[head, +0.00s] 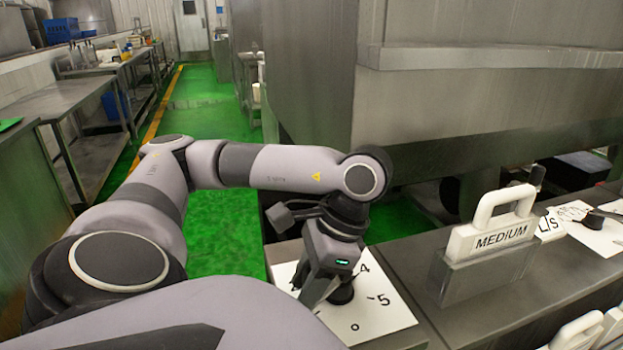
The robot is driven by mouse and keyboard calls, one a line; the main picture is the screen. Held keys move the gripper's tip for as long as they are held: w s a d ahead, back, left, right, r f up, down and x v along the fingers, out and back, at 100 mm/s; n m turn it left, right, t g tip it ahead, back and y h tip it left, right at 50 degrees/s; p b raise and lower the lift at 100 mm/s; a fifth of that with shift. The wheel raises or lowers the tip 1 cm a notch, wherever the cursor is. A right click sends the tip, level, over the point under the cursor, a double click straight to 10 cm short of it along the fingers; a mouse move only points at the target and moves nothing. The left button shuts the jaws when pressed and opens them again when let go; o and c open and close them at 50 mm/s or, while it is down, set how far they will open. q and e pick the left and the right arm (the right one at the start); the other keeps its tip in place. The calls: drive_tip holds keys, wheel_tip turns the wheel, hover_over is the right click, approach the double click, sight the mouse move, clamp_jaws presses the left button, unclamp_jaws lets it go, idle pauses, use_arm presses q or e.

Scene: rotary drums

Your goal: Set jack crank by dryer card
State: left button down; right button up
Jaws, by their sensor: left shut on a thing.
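A white dial plate (385,312) with black numbers, 4 and 5 among them, lies on the metal counter at the lower middle. A black round crank knob (343,293) stands on it. My left gripper (322,284) reaches down over the plate and is shut on the crank; its fingers and wrist hide much of the crank and some of the numbers. A white card with a handle, marked MEDIUM (502,236), stands upright in a metal holder (480,278) to the right of the plate. My right gripper is out of view.
Behind the MEDIUM card are a sign marked L/S (548,226) and another white dial plate with a black knob (594,220). White handles (576,332) show at the lower right. A big steel machine (460,95) rises behind the counter. Green floor is clear at the left.

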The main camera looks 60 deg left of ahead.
use_arm(q)
drive_tip(key=shift+a, duration=0.1)
drive_tip(key=c, duration=0.9)
unclamp_jaws()
drive_tip(key=shift+o, duration=0.2)
drive_tip(key=p+v, duration=0.4)
drive_tip(key=v, duration=0.1)
drive_tip(key=shift+r, duration=0.4)
drive_tip(key=shift+p+v, duration=0.7)
drive_tip(key=shift+v, duration=0.1)
drive_tip(key=shift+f, duration=0.15)
